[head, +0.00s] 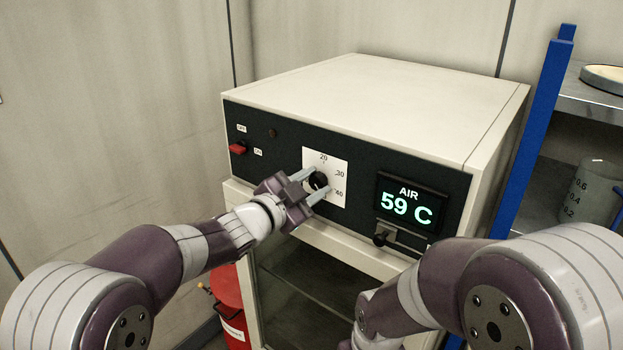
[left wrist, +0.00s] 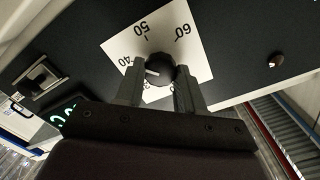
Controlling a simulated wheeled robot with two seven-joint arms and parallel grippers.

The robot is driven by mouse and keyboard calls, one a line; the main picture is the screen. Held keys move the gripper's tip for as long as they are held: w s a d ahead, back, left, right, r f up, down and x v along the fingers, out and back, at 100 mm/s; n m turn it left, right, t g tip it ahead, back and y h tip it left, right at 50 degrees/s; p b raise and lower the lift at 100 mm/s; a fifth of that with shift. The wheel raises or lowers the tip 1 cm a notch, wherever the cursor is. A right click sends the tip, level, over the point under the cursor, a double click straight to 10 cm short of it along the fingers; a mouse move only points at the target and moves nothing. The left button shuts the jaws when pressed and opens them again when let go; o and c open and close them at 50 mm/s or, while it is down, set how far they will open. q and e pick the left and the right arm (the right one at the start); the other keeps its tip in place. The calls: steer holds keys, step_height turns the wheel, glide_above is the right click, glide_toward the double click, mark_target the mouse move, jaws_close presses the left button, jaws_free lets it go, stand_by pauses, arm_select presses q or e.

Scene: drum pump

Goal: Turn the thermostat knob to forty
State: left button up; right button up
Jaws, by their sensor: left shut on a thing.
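The black thermostat knob (head: 318,180) sits on a white dial plate (head: 338,168) on the dark front panel; 20, 30 and 40 are readable there. My left gripper (head: 313,187) is shut on the knob, one finger on each side. In the left wrist view the knob (left wrist: 160,68) lies between the fingertips (left wrist: 158,85). Its white mark points left, roughly towards the 40; the fingers hide part of the scale. 50 and 60 also show on the plate (left wrist: 183,40). My right gripper is out of view; only its arm shows at the lower right.
The cream oven (head: 385,105) has a display (head: 408,204) reading AIR 59 C. A red switch (head: 238,148) sits at the panel's left, and a door latch (head: 385,238) below the display. A blue-post shelf (head: 540,120) stands right; a red container (head: 228,300) stands below left.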

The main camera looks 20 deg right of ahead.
arm_select(q)
steer(key=shift+n+p, duration=0.6)
steer(key=shift+n, duration=0.9)
steer(key=shift+f, duration=0.1)
steer(key=o, duration=0.9)
steer(key=shift+o, duration=0.7)
steer(key=shift+w, duration=0.15)
steer(key=shift+s+a+f+b, duration=0.1)
steer(key=shift+s+a+b, duration=0.2)
steer(key=shift+a+b, duration=0.05)
steer(key=b+v, duration=0.4)
steer(key=v, duration=0.7)
steer(key=shift+s+a+b, duration=0.2)
steer(key=shift+a+b, duration=0.1)
steer(key=shift+b, duration=0.1)
